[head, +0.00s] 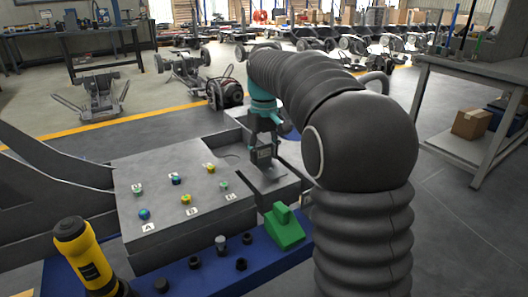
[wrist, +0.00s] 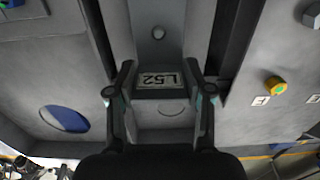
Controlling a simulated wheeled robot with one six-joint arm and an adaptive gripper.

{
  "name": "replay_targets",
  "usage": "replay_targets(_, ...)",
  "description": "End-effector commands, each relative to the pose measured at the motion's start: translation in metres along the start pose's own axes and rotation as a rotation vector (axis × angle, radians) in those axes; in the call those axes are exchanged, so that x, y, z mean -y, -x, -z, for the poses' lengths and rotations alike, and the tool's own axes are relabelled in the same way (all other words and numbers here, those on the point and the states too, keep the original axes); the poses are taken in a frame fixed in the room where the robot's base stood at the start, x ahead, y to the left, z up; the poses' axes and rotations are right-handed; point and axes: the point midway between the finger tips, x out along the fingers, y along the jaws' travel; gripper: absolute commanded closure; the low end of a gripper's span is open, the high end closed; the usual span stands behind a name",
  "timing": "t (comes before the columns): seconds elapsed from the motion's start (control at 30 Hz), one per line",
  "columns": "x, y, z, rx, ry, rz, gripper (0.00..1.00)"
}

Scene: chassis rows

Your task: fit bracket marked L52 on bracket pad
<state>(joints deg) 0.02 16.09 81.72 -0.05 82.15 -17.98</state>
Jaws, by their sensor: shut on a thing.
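My gripper (wrist: 160,98) is shut on the grey bracket (wrist: 158,50), which bears a light label reading L52, upside down in the wrist view. One finger is on each side of the label. The bracket's plate has a small round hole and extends away from the gripper. In the head view my gripper (head: 264,153) is over the grey chassis, right of the block with coloured fittings, and the bracket (head: 270,174) is low between chassis walls. A faint round outline shows on the grey surface below. I cannot tell which surface is the bracket pad, or whether the bracket touches it.
A grey block (head: 165,222) with several coloured, labelled fittings stands left of my gripper. A green block (head: 284,228) and several dark fittings are on the blue strip (head: 210,265) in front. A yellow-and-black tool (head: 82,252) stands at front left. A workbench (head: 470,68) is at right.

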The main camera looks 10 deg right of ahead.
Motion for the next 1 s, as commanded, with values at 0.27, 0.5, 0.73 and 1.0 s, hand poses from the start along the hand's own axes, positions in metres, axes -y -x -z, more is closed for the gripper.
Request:
replay_targets(0.27,0.000,-0.008,0.000,0.000,0.000,0.000,0.86)
replay_targets(0.5,0.000,-0.014,0.000,0.000,0.000,0.000,0.86)
replay_targets(0.73,0.000,-0.018,0.000,-0.001,0.000,0.000,0.86)
replay_targets(1.0,0.000,-0.019,0.000,0.000,0.000,0.000,0.39)
